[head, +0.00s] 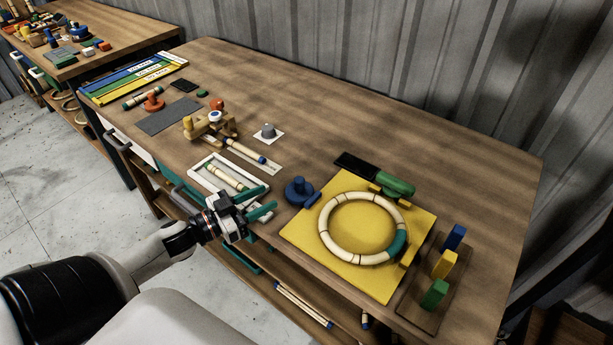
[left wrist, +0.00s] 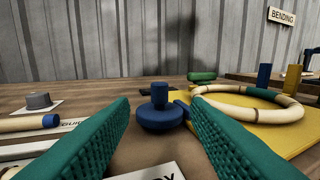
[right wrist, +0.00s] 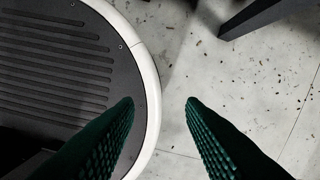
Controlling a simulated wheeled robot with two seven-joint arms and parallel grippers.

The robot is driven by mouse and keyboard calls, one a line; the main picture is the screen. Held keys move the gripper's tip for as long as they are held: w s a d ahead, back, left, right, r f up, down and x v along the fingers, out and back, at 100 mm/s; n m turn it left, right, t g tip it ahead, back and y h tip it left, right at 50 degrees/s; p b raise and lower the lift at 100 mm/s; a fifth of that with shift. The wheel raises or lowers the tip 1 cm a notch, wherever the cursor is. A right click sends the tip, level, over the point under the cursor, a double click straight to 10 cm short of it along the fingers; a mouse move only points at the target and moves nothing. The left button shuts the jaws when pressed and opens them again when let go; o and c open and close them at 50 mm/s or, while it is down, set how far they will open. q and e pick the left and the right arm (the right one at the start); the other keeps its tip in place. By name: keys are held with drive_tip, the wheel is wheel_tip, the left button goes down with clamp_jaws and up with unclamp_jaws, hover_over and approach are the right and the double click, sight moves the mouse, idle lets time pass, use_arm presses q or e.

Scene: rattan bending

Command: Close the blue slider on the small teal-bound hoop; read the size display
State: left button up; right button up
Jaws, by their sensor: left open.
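The cream hoop (head: 324,235) with a teal binding (head: 398,243) lies on a yellow board (head: 295,235) at the right of the workbench. A blue round knob (head: 299,190) with a small blue block (head: 312,199) beside it stands at the board's left edge. The knob also shows ahead between my fingers in the left wrist view (left wrist: 160,115). My left gripper (head: 262,207) is open and empty, left of the knob and apart from it. My right gripper (right wrist: 160,105) is open and empty above the floor. A dark panel (head: 355,164) sits behind the board; I cannot read any display on it.
A green handle (head: 396,184) lies at the board's back edge. Blue, yellow and green blocks (head: 434,294) stand on a brown strip at right. A white tray (head: 205,180) with rattan pieces lies left of my left gripper. A corrugated wall closes off the back.

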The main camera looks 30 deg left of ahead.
sight(295, 183)
use_arm(q)
drive_tip(key=x, duration=0.6)
drive_tip(key=shift+a+r+p, duration=0.1)
drive_tip(key=shift+r+p, duration=0.15)
drive_tip(key=shift+p, duration=0.05)
drive_tip(key=x, duration=0.3)
drive_tip(key=shift+w+d+f, duration=0.15)
drive_tip(key=shift+w+d, duration=0.1)
drive_tip(key=shift+w, duration=0.1)
drive_tip(key=shift+w+d, duration=0.2)
drive_tip(key=shift+w, duration=0.25)
use_arm(e)
drive_tip(key=shift+s+a+r, duration=0.4)
drive_tip(key=shift+s+r, duration=0.1)
drive_tip(key=shift+s, duration=0.2)
